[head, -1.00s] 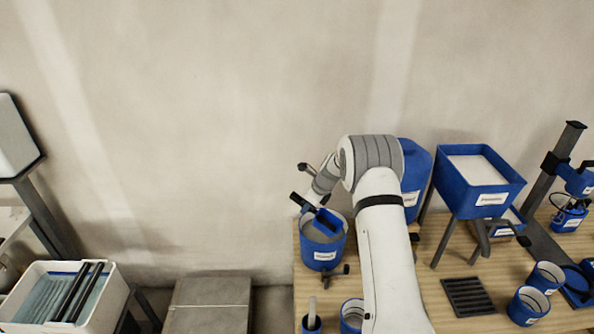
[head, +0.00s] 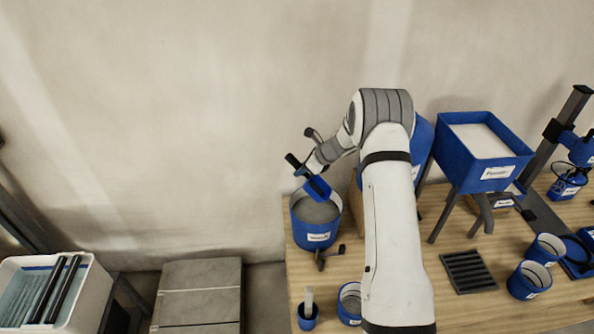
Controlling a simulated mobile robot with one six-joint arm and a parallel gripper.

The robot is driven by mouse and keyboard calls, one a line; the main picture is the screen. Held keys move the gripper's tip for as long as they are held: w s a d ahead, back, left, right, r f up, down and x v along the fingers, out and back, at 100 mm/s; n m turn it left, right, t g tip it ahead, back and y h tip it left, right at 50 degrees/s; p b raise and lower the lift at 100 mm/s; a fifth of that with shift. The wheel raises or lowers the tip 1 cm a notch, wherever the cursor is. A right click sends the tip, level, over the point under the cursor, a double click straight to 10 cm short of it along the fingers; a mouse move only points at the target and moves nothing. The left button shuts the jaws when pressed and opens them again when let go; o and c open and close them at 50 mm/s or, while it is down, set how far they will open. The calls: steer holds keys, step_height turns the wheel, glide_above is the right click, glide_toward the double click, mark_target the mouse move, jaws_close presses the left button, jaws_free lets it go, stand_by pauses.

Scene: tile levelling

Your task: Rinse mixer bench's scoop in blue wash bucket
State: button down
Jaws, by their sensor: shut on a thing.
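A blue scoop (head: 318,189) is held in my gripper (head: 309,174), which is shut on it. The scoop is tilted and hangs over the back part of a blue bucket (head: 318,236) at the left end of the wooden bench. The bucket has a white label too small to read, and its inside looks grey. The scoop overlaps the bucket's back rim in this view; I cannot tell whether it touches the rim or contents. A dark tap-like fitting (head: 329,256) sits at the bucket's front.
A blue hopper (head: 480,178) on legs stands right of my arm, with a dark slatted rack (head: 467,271) before it. Several blue cups stand on the bench (head: 415,300). A blue container (head: 421,150) is partly hidden behind my arm. A white tub (head: 88,304) stands far left.

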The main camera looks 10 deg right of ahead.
steer(key=shift+s+d+f+t+y+b, duration=0.3)
steer(key=shift+d+f+y+b, duration=0.2)
steer(key=shift+b, duration=1.25)
steer(key=shift+s+d+f+t+y+b, duration=0.25)
steer(key=shift+d+f+y+b, duration=0.2)
steer(key=shift+b, duration=1.25)
step_height(320, 180, down, 6)
steer(key=b, duration=0.5)
steer(key=shift+f, duration=0.25)
step_height(320, 180, down, 3)
steer(key=shift+r+b, duration=0.1)
steer(key=shift+b, duration=0.95)
steer(key=shift+r+p, duration=0.9)
steer(key=shift+r, duration=0.6)
steer(key=shift+f, duration=0.2)
